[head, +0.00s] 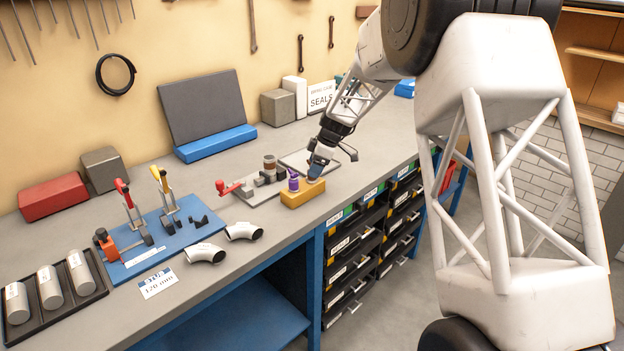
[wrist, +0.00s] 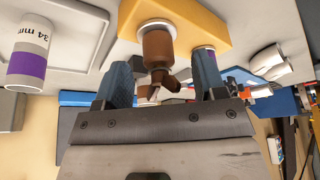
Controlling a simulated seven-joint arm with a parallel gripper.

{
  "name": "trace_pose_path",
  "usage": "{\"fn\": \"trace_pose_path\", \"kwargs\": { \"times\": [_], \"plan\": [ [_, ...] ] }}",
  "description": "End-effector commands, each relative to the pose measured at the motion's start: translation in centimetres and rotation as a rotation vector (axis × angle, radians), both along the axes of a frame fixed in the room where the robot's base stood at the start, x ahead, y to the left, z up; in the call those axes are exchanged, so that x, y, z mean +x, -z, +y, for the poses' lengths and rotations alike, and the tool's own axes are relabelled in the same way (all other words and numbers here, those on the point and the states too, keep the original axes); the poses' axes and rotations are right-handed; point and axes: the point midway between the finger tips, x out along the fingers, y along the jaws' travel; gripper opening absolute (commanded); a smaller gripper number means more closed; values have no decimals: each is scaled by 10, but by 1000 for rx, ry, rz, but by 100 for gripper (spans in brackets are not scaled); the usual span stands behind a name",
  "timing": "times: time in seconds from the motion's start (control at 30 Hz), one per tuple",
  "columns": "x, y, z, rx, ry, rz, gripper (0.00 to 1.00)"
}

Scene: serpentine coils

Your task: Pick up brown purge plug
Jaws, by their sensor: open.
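The brown purge plug (wrist: 157,46) stands in a pale ring on the yellow block (wrist: 205,22) in the wrist view. My gripper (wrist: 163,72) is open, with one blue finger on each side of the plug. Gaps show between the plug and both fingers, and nothing is held. In the head view my gripper (head: 317,168) is low over the right end of the yellow block (head: 302,196). The brown plug is mostly hidden there by my gripper. A purple plug (head: 293,181) stands on the left end of the block.
A cylinder with a purple band marked 34 mm (wrist: 28,52) stands beside my gripper. A grey fixture with a red handle (head: 233,188) and a brown-banded cylinder (head: 270,164) are left of the block. Two pipe elbows (head: 206,253) lie further left. The bench front edge is close.

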Motion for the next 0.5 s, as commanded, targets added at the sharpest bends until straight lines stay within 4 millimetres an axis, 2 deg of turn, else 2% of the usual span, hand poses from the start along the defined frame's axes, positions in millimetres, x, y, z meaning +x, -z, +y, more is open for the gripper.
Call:
{"fn": "trace_pose_path", "kwargs": {
  "times": [0.2, 0.5],
  "plan": [
    [0, 16, 6, -1, -1, 0, 64],
    [0, 17, 7, 0, 0, 0, 64]
  ]
}}
